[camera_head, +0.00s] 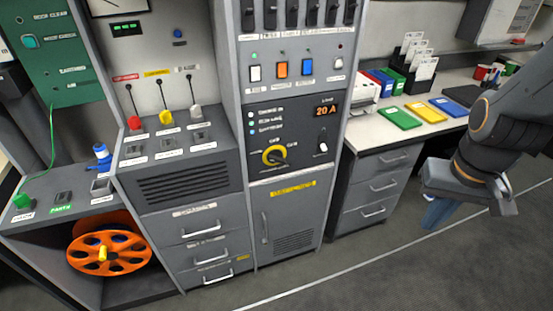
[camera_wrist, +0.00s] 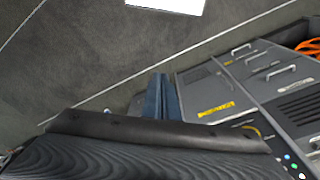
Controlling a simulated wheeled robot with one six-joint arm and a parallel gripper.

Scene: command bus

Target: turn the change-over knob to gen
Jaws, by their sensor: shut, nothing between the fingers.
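The change-over knob (camera_head: 274,156) is a black knob in a yellow ring on the dark panel (camera_head: 300,165) of the middle cabinet, below the orange "20 A" display (camera_head: 325,110). The small labels around it are too blurred to read surely. A piece of its yellow ring seems to show in the wrist view (camera_wrist: 252,131), partly hidden behind my gripper's body. My gripper (camera_head: 435,213) hangs at the right over the floor, well apart from the knob, with blue fingers pointing down. In the wrist view the fingers (camera_wrist: 158,95) are together and hold nothing.
A yellow-labelled cabinet door (camera_head: 283,215) is below. A desk with drawers (camera_head: 378,185) stands between cabinet and arm. An orange reel (camera_head: 108,243) is at left. The floor in front is clear.

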